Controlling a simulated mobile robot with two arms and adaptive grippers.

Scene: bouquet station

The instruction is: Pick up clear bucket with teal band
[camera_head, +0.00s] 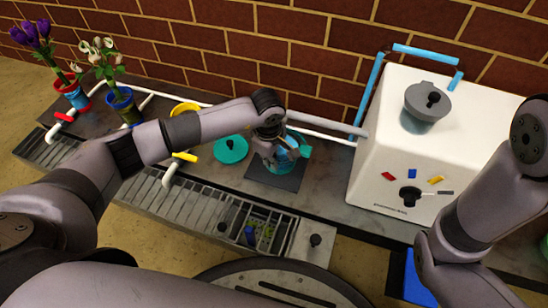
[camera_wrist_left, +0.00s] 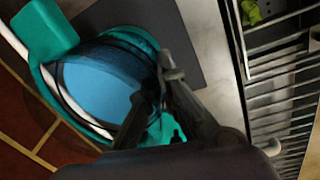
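The clear bucket with teal band (camera_head: 299,148) stands on the dark square mat (camera_head: 276,177), partly hidden by my left gripper. In the left wrist view its round body (camera_wrist_left: 95,82) looks blue, with a teal rim and a teal tab at the upper left. My left gripper (camera_head: 268,156) is at the bucket's near-left side. In the wrist view its two dark fingers (camera_wrist_left: 154,88) are at the bucket's edge with a narrow gap between them. I cannot tell whether they press on it. My right arm shows at the right, but its gripper is not visible.
A teal lid (camera_head: 231,149) lies left of the bucket. A white machine (camera_head: 380,170) with a grey pot (camera_head: 426,105) stands to the right. A slotted drain (camera_head: 190,205) runs along the front. Flower pots (camera_head: 122,104) stand at the far left, and a brick wall is behind.

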